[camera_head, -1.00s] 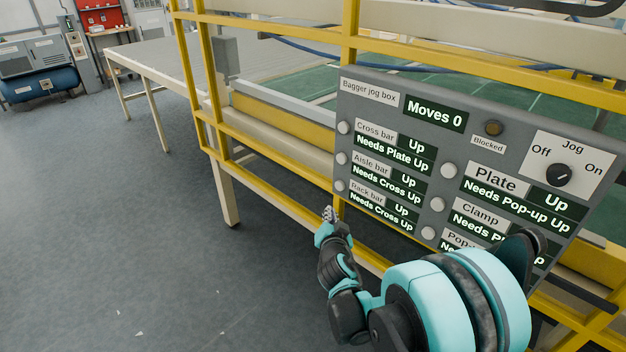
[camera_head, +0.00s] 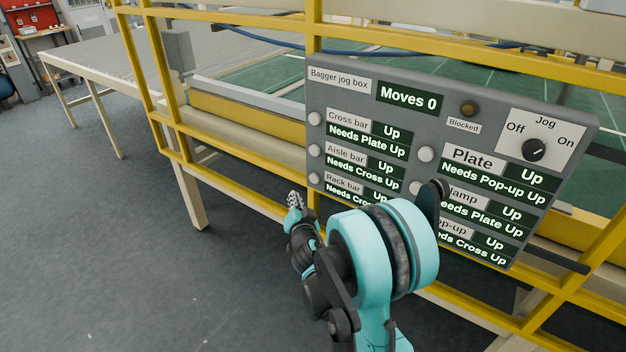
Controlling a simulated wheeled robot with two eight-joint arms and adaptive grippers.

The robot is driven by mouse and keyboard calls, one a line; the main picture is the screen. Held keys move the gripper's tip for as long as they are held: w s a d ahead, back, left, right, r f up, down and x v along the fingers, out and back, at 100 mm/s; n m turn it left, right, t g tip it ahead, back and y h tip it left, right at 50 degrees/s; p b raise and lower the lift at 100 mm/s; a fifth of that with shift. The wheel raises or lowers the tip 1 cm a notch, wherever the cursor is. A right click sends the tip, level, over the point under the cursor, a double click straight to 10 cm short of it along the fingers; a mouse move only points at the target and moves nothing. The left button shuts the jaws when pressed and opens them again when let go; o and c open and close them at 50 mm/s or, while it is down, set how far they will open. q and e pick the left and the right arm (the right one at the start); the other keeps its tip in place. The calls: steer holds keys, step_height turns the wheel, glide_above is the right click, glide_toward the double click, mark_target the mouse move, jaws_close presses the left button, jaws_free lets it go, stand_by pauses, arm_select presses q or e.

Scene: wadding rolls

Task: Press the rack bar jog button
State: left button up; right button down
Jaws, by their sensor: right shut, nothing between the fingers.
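The grey Bagger jog box (camera_head: 455,97) is mounted on the yellow frame. Its rack bar jog button (camera_head: 314,179) is a small pale round knob at the lower left, beside the "Rack bar" label (camera_head: 343,184). The rack bar display reads "Up"; the line below begins "Needs Cro" and is partly hidden by my arm. My right gripper (camera_head: 296,199) is shut and empty. In the picture it is just below and left of the button, with a small gap; I cannot tell the depth between them. My left gripper is not in view.
The cross bar button (camera_head: 315,118) and aisle bar button (camera_head: 315,150) sit above in the same column. The Jog switch (camera_head: 534,149) is at the right. "Moves 0" shows on top. Yellow rails (camera_head: 232,158) run behind the gripper. Open floor (camera_head: 90,220) lies left.

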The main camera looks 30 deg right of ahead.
mark_target(310, 179)
steer(key=w+d, duration=0.2)
steer(key=d, duration=0.4)
steer(key=shift+w+d, duration=0.15)
steer(key=shift+w, duration=0.1)
stand_by(1.2)
steer(key=shift+w+d, duration=0.2)
steer(key=shift+d, duration=0.2)
steer(key=shift+w+d, duration=0.15)
steer(key=shift+d, duration=0.3)
stand_by(0.7)
steer(key=shift+a, duration=0.15)
steer(key=shift+s+a+b, duration=0.3)
steer(key=shift+s+a, duration=0.05)
steer(key=shift+a, duration=0.35)
steer(key=a, duration=0.1)
steer(key=s+a, duration=0.1)
steer(key=a, duration=0.1)
steer(key=s+a, duration=0.1)
steer(key=shift+a, duration=0.35)
